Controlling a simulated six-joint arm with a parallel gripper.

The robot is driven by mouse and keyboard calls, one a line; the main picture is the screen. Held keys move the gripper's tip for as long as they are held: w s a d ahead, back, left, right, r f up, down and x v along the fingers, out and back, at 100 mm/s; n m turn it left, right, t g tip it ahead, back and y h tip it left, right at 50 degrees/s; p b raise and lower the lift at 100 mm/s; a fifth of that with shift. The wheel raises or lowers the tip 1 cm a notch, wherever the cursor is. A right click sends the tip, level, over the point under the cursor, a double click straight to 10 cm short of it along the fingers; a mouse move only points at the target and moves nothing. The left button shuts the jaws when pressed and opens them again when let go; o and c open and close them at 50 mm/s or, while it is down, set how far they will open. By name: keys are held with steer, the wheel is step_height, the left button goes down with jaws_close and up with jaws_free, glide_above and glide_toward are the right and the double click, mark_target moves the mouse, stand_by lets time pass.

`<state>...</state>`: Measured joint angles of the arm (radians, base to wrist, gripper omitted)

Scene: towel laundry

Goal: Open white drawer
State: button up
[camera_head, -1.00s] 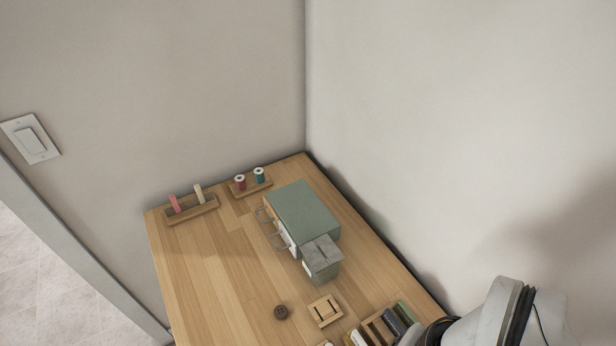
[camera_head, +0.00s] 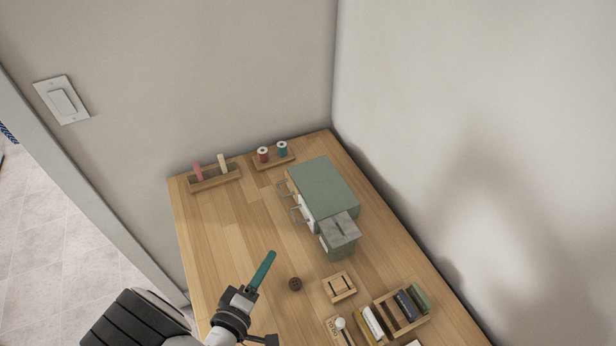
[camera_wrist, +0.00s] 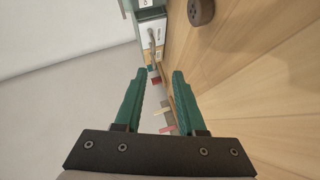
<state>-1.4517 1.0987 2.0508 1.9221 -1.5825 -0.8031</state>
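A green cabinet (camera_head: 325,185) stands on the wooden table against the right wall. Its front faces left and has a white drawer (camera_head: 305,206) with a wire handle (camera_head: 297,215). A second handle (camera_head: 283,189) is on the front farther back. The white drawer looks shut. My gripper (camera_head: 268,258) is in front of the cabinet, apart from the handles. In the wrist view, the two green fingers of my gripper (camera_wrist: 157,73) are spread with nothing between them. A white front (camera_wrist: 151,28) with a handle shows beyond them at the top.
A grey box (camera_head: 339,238) stands close beside the cabinet's near end. A brown button (camera_head: 295,284) and a small wooden tray (camera_head: 339,287) lie nearer. Spools (camera_head: 282,149) and a peg holder (camera_head: 214,178) are at the back. The tabletop left of the cabinet is clear.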

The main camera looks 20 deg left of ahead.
steer(key=shift+s+d+n+t, duration=0.1)
steer(key=shift+s+n+t, duration=0.45)
steer(key=shift+n, duration=0.25)
steer(key=shift+w, duration=0.2)
steer(key=w, duration=0.5)
steer(key=w+f, duration=0.1)
steer(key=w, duration=0.4)
steer(key=w+f, duration=0.1)
steer(key=w, duration=0.4)
steer(key=shift+f, duration=0.15)
steer(key=shift+s, duration=0.1)
jaws_close()
